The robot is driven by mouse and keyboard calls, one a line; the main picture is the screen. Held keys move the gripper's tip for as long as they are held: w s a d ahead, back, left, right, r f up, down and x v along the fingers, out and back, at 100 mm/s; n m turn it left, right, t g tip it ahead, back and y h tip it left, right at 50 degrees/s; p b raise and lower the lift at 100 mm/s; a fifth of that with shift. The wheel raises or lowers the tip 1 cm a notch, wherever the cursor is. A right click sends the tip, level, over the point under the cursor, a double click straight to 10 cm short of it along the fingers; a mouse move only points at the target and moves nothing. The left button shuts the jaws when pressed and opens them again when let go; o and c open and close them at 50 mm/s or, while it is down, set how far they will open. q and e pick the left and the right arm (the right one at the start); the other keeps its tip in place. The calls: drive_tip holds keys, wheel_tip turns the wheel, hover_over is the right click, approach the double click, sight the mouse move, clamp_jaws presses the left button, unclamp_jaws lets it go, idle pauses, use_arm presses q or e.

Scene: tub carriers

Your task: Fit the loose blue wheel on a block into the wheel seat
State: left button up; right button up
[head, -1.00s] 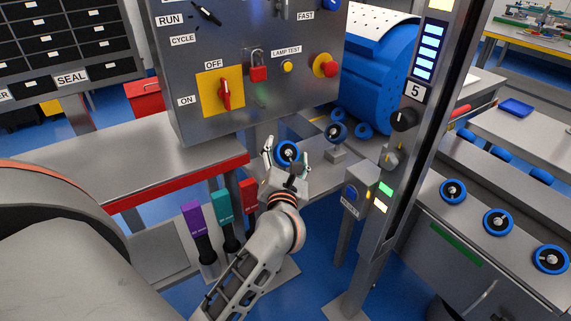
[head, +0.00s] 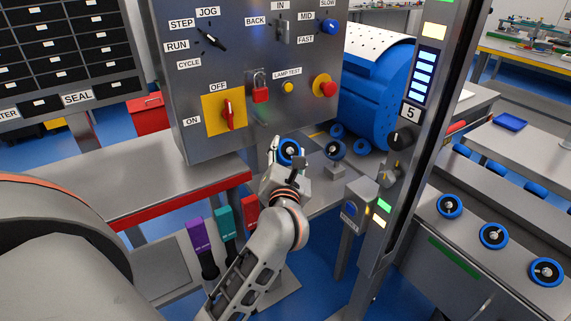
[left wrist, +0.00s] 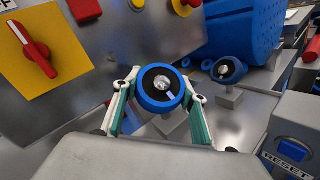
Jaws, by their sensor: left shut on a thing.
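A blue wheel (head: 290,152) with a dark face and shiny hub is between the fingers of my left gripper (head: 289,155). In the left wrist view the wheel (left wrist: 161,89) stands between the pale fingertips, which are shut on its sides. Grey metal shows just below it; I cannot tell whether the wheel still rests on a block. A second blue wheel (head: 335,149) sits tilted on a small grey block (head: 336,171) just to the right, clear of the gripper. I cannot make out for sure which part is the wheel seat. My right gripper is not in view.
A control panel (head: 250,60) with a red knob and buttons hangs close above and behind the gripper. A large blue tub (head: 378,95) stands behind. A post with a dial (head: 402,138) and a reset box (head: 360,200) stand to the right. Several blue wheels line the right bench.

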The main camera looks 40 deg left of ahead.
use_arm(q)
wheel_tip(320, 180, up, 14)
drive_tip(key=p, duration=0.3)
drive_tip(key=s+d+f+m+t+h, duration=0.2)
drive_tip(key=s+d+f+m+h, duration=0.4)
drive_tip(key=f, duration=1)
drive_tip(key=s+d+h, duration=0.3)
drive_tip(key=s+d, duration=0.3)
drive_tip(key=s, duration=0.1)
drive_tip(key=shift+s+d+f+t+h, duration=0.2)
drive_tip(key=shift+d+t+h, duration=0.1)
drive_tip(key=shift+d+t, duration=0.1)
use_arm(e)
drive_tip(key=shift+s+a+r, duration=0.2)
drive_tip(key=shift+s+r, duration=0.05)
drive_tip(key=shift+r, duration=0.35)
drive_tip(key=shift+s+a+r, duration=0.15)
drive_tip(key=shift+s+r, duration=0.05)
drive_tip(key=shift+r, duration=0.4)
use_arm(q)
drive_tip(key=shift+w+a+r, duration=0.1)
drive_tip(key=shift+w, duration=0.05)
